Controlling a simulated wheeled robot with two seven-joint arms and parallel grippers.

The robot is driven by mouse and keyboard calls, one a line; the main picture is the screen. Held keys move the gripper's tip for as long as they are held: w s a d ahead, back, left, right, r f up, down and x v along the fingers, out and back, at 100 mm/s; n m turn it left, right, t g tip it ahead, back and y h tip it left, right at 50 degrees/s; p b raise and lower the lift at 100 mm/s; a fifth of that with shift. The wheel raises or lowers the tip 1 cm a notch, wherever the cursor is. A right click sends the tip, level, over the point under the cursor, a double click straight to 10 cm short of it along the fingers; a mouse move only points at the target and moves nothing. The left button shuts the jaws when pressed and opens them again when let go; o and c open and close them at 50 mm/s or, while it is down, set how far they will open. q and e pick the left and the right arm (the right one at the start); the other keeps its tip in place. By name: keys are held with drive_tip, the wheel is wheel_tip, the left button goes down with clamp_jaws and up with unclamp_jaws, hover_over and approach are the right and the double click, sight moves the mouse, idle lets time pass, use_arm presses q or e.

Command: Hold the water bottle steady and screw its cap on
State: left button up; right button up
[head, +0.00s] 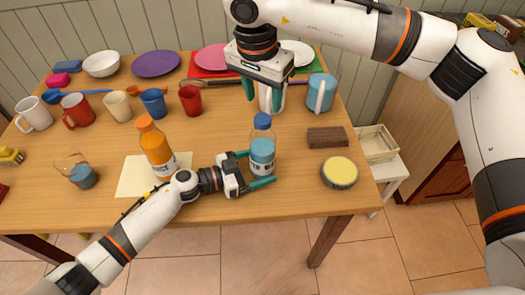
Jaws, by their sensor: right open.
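The water bottle (262,158), clear with blue liquid and a label, stands upright on the table. Its blue cap (263,121) sits on its top; I cannot tell how tight it is. My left gripper (257,168) is low at the bottle, with one finger in front of it and the other reaching behind its left side. It appears shut on the bottle's lower body. My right gripper (266,100) points down, open, above the cap in the picture, with nothing held between its fingers. Its fingers partly cover a white mug behind.
An orange bottle (156,146) stands on a pale mat (130,184) left of my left gripper. A blue mug (321,93), brown block (327,137) and yellow-topped tin (340,172) are at right. Cups and plates fill the back. The table's front edge is close.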

use_arm(q)
drive_tip(key=shift+s+a, duration=0.15)
drive_tip(key=shift+a, duration=0.3)
drive_tip(key=v, duration=1.1)
drive_tip(key=shift+a, duration=0.1)
